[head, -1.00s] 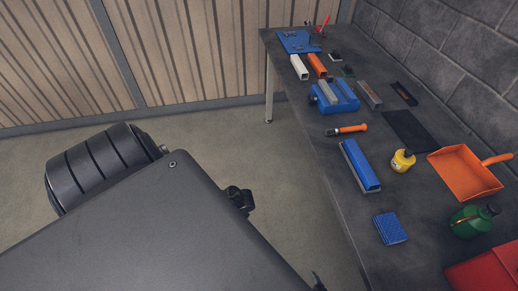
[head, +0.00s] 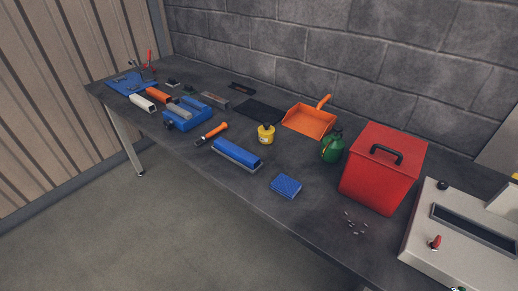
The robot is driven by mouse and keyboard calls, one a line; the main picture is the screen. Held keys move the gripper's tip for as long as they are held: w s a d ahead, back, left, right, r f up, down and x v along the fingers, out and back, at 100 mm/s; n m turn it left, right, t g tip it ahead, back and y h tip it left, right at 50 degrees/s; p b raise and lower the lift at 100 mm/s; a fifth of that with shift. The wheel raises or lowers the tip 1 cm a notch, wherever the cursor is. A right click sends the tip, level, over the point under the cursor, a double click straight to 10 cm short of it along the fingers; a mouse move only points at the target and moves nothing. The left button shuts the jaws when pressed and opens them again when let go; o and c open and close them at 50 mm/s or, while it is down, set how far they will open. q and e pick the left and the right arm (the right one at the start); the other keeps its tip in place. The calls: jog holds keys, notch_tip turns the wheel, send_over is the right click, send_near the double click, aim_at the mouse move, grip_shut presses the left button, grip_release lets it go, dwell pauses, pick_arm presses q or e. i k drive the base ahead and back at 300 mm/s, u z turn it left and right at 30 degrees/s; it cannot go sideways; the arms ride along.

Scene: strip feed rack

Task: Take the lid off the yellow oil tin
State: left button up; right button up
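The small yellow oil tin (head: 265,135) stands upright near the middle of the dark bench in the head view. A lighter cap or lid shows on its top, too small to make out in detail. The orange dustpan lies behind it to the right, and the blue brush lies in front of it to the left. Neither of my grippers shows in the head view, and nothing is touching the tin.
On the bench (head: 330,215) are an orange dustpan (head: 309,121), blue brush (head: 236,154), orange-handled tool (head: 212,133), blue sponge (head: 286,186), green can (head: 332,148), red box (head: 384,168) and pale machine (head: 450,240). Small metal bits (head: 355,224) lie before the red box. A block wall stands behind.

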aim_at(264, 140)
jog(key=k, duration=0.2)
jog(key=u, duration=0.9)
jog(key=i, duration=0.75)
jog(key=z, duration=1.9)
